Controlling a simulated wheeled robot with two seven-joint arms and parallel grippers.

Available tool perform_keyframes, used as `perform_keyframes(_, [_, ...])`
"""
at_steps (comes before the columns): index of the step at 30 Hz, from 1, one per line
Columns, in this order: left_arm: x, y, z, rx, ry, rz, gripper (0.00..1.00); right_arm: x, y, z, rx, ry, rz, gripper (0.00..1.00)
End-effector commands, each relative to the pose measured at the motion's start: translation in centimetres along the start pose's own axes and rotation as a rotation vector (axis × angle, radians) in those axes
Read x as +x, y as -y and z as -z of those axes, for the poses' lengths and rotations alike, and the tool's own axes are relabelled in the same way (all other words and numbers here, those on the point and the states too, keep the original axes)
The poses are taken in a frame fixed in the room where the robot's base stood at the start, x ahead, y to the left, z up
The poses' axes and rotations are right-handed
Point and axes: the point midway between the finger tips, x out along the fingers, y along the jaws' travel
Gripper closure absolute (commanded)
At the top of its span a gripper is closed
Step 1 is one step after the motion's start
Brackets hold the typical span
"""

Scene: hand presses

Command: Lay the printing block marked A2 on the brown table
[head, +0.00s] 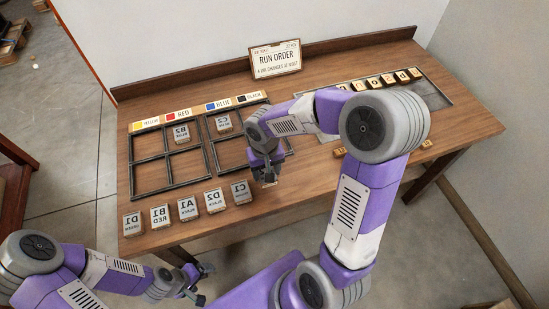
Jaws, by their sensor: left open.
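The brown table (300,200) has a wooden top with printing blocks on it. Light blocks with mirrored lettering stand along its front left: D1 (132,224), B1 (160,216), A1 (188,209), D2 (215,200) and C1 (241,192). B2 (182,133) and C2 (222,124) sit in the dark frames. I cannot make out a block marked A2. My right gripper (267,178) points down over the table near C1; its jaws are too dark and small to read. My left gripper (202,282) is open, low in front of the table.
Two dark frames (133,174) with colour labels lie on the left half. A RUN ORDER sign (276,60) stands at the back. A grey tray (437,97) with several yellowish blocks is at the right, partly behind my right arm. A reddish-brown stand (12,190) is at the left edge.

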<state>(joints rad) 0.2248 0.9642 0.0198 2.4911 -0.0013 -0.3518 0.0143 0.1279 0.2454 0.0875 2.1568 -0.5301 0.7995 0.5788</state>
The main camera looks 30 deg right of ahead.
Motion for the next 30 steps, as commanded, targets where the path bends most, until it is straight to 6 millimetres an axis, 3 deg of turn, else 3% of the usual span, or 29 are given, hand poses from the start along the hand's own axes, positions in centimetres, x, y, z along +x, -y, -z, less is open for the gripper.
perform_keyframes(1, [0.5,0.2,0.0,0.000,0.000,0.000,0.16,1.1,0.0,-0.1,-0.001,0.003,-0.001,0.74])
perform_keyframes(8, [0.9,0.3,0.0,0.000,0.000,0.000,0.16,2.9,0.0,0.0,-0.001,0.000,0.000,0.74])
perform_keyframes(14, [1.8,0.7,0.1,0.000,0.000,0.000,0.16,5.7,0.0,0.0,0.000,0.002,0.000,0.74])
perform_keyframes(26, [2.2,0.8,0.1,0.000,0.000,0.000,0.16,6.2,0.0,0.1,-0.001,-0.002,0.001,0.74])
perform_keyframes(27, [2.1,0.8,0.1,0.000,0.000,0.000,0.16,6.1,0.0,0.1,-0.001,-0.002,0.001,0.36])
perform_keyframes(30, [2.1,0.8,0.1,0.000,0.000,0.000,0.16,6.1,0.0,0.1,-0.001,-0.002,0.001,0.21])
